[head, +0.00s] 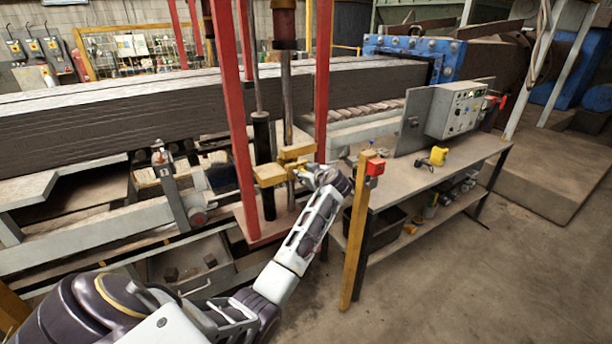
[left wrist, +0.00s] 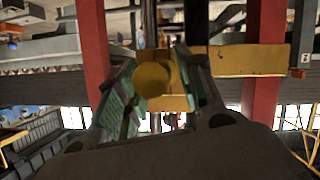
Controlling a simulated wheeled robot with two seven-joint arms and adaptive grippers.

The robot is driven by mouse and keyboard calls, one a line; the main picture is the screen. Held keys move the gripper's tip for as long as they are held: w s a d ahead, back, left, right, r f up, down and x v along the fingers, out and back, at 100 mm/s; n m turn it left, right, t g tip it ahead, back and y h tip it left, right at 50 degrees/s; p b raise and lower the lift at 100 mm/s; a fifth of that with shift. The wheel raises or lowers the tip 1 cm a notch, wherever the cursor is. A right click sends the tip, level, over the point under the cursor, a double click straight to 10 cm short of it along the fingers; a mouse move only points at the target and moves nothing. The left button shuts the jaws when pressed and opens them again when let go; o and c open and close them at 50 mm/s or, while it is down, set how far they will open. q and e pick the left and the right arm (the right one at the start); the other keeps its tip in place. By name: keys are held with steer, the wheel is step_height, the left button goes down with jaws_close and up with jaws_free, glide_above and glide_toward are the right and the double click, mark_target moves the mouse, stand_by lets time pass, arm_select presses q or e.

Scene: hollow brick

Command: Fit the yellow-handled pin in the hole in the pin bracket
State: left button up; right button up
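The yellow pin bracket (head: 270,174) is on the press frame between the red posts, in the middle of the head view. It also shows as a wide yellow block (left wrist: 235,60) in the left wrist view. My left gripper (head: 312,175) is right beside the bracket. In the left wrist view, my left gripper (left wrist: 158,82) has its green-padded fingers on both sides of the round yellow handle of the pin (left wrist: 152,79) and appears shut on it. The handle overlaps the bracket there. The pin's shaft and the hole are hidden, so I cannot tell whether the shaft is inside. My right gripper is not in view.
Red posts (head: 322,75) and vertical rods stand close around the bracket. A yellow post with a red button box (head: 375,166) stands just right of my arm. A bench (head: 405,180) with a control box (head: 457,110) is further right. The floor at lower right is clear.

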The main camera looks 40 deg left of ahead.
arm_select(q)
steer(key=shift+o, duration=0.5)
steer(key=shift+s+d+r, duration=0.1)
steer(key=shift+s+d, duration=0.05)
steer(key=shift+d, duration=0.2)
steer(key=v, duration=1.1)
steer(key=shift+d+r, duration=0.1)
stand_by(0.7)
